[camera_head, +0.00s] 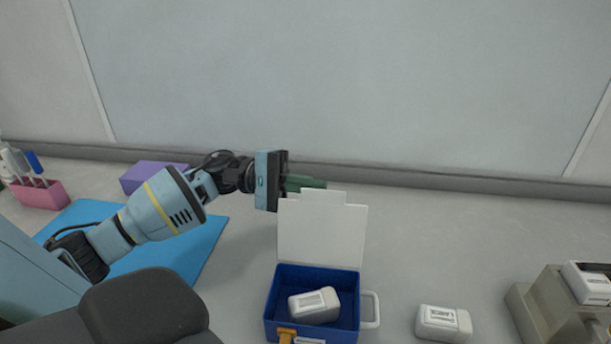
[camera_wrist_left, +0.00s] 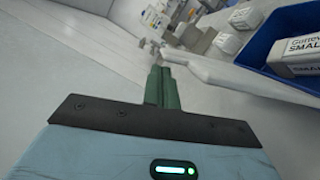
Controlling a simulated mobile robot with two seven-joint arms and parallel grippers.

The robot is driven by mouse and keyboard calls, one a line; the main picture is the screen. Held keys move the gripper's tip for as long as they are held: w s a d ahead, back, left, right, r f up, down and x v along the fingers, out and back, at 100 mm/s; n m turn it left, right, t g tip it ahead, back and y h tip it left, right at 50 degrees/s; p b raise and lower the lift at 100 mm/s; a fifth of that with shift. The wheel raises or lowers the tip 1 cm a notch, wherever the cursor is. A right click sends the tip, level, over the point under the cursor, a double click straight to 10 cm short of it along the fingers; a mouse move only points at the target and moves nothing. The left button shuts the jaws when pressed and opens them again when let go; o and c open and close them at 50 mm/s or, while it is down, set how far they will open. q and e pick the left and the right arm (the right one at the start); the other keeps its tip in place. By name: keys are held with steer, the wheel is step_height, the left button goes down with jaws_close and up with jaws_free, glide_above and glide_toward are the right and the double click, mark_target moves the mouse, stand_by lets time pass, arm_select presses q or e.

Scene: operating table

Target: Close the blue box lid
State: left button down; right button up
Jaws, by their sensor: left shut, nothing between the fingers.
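The blue box (camera_head: 312,275) stands on the table with its white lid (camera_head: 322,230) raised upright at the back. A white packet (camera_head: 314,305) lies inside the box. My left gripper (camera_head: 308,183) is shut and empty, with its green fingers behind the top edge of the lid in the head view. In the left wrist view the shut green fingers (camera_wrist_left: 161,88) point past the pale lid (camera_wrist_left: 240,76), and the blue box (camera_wrist_left: 262,42) with its packet (camera_wrist_left: 298,52) shows at upper right. I cannot tell whether the fingers touch the lid. My right gripper is not in view.
Another white packet (camera_head: 444,322) lies right of the box. A grey-beige holder (camera_head: 545,312) stands at far right. A blue mat (camera_head: 200,245), a purple block (camera_head: 150,176) and a pink holder (camera_head: 42,195) are on the left. The wall runs close behind.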

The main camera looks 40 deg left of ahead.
mark_target(306, 232)
arm_select(q)
steer(key=shift+s+d+r, duration=0.1)
steer(key=shift+s+d, duration=0.1)
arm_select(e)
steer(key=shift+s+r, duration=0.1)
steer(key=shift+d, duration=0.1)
